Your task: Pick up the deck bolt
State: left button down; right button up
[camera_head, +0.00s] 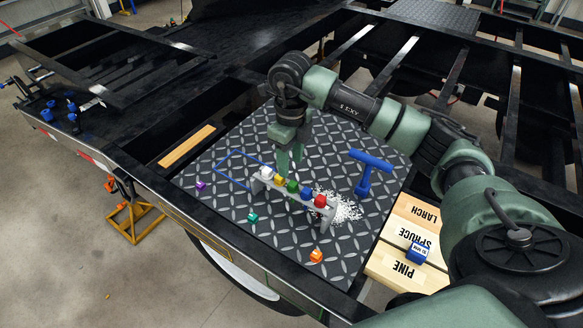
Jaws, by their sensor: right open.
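Small coloured pieces, white (266,172), yellow (279,179), green (292,186), blue (306,193) and red (320,201), sit in a row on a grey rack (291,200) on the tread-plate deck (225,205). Loose purple (200,184), teal (252,217) and orange (316,255) pieces lie on the deck around it. I cannot tell which of these is the deck bolt. My right gripper (290,165) points down just behind the rack, close to the yellow and green pieces, open and apparently empty. My left gripper is out of view.
A blue T-shaped tool (367,172) stands behind the rack, right of my gripper, near white granules (347,209). Boards marked LARCH, SPRUCE and PINE (393,268) lie at right, with a blue block (417,251) on them. A blue outline (231,180) marks bare deck at left.

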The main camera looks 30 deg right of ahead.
aim_at(293, 183)
jog(key=shift+w+d+f, duration=0.25)
jog(key=shift+d, duration=0.1)
jog(key=shift+s+a+f+p, duration=0.15)
jog(key=shift+s+f+p, duration=0.05)
jog(key=shift+s+p, duration=0.15)
jog(key=shift+s+a+f+p, duration=0.6)
jog(key=shift+s+f+p, duration=0.25)
jog(key=shift+p, duration=0.25)
jog(key=f, duration=0.2)
jog(key=f+p, duration=0.1)
jog(key=shift+w+d, duration=0.35)
jog(key=shift+d, duration=0.05)
jog(key=shift+w+f, duration=0.1)
jog(key=shift+f, duration=0.45)
jog(key=shift+r, duration=0.1)
jog(key=c, duration=0.6)
grip_shut()
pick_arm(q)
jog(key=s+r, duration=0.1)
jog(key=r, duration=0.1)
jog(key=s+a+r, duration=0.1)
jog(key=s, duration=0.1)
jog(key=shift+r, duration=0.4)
